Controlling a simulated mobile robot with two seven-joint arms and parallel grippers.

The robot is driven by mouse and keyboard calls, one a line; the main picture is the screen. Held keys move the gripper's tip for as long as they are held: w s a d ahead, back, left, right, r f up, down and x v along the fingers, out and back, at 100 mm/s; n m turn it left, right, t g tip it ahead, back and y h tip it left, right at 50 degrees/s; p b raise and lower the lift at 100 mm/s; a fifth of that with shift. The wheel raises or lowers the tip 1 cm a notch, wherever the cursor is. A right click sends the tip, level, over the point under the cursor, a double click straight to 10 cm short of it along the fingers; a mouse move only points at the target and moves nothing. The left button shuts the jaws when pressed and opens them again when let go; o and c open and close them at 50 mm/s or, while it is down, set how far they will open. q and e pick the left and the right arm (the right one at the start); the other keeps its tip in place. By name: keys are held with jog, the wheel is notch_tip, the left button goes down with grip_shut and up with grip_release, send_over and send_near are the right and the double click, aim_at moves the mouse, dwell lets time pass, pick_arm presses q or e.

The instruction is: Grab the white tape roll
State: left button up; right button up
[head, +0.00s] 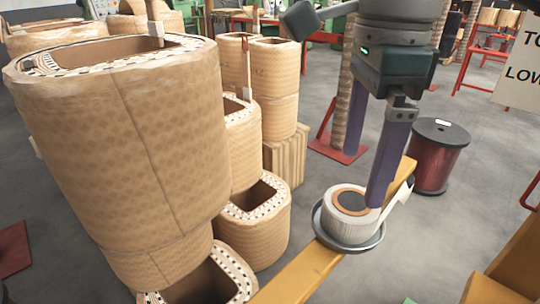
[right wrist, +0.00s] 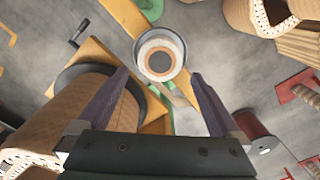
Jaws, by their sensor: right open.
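The white tape roll (head: 345,222) has a brown core and lies flat in a round grey dish (head: 322,238) on a yellow beam. A loose white strip (head: 398,208) sticks out at its right. My right gripper (head: 366,178) points down above the roll with its purple fingers apart; one fingertip overlaps the roll's right side in the head view. In the right wrist view, the roll (right wrist: 160,42) shows beyond the open fingertips (right wrist: 160,75), centred between them, with nothing held. Whether a finger touches the roll cannot be told. My left gripper is not in view.
Large wrapped coils (head: 120,130) crowd the left, with smaller ones (head: 270,85) behind. A dark red wire spool (head: 438,160) stands right of the beam (head: 300,275). A wooden structure (head: 515,265) fills the lower right corner. Grey floor is open between the beam and that structure.

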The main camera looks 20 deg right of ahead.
aim_at(352, 202)
notch_tip(352, 202, down, 6)
jog(key=shift+r, duration=0.15)
jog(key=c, duration=1.2)
